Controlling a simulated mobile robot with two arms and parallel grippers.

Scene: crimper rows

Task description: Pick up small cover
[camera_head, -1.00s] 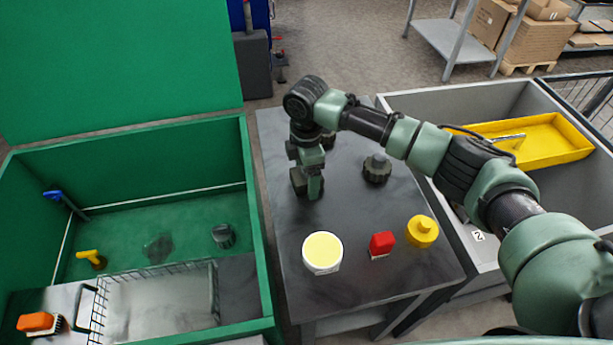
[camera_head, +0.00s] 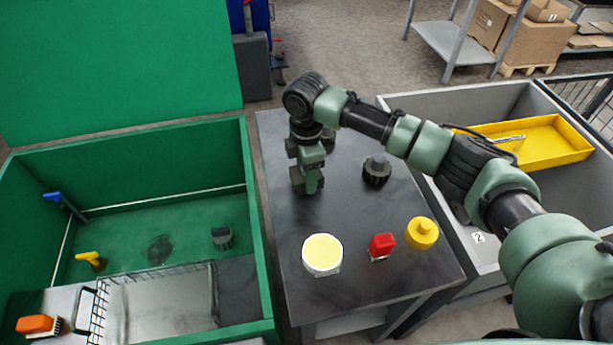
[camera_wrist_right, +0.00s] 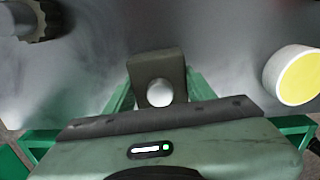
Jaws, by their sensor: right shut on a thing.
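The small cover (camera_wrist_right: 146,66) shows in the right wrist view as a dark grey block with a pale round knob. It sits between the green fingers of my right gripper (camera_wrist_right: 160,92), which is shut on it. In the head view this gripper (camera_head: 308,187) points down over the far left part of the dark table (camera_head: 345,215). There the cover is mostly hidden by the gripper, and I cannot tell whether it touches the table. My left gripper is out of view.
On the table stand a dark ridged knob (camera_head: 377,169), a yellow-topped white tub (camera_head: 323,255), a red-handled brush (camera_head: 382,246) and a yellow round part (camera_head: 421,233). A green washing bin (camera_head: 258,215) stands left. A grey bin with a yellow tray (camera_head: 560,150) stands right.

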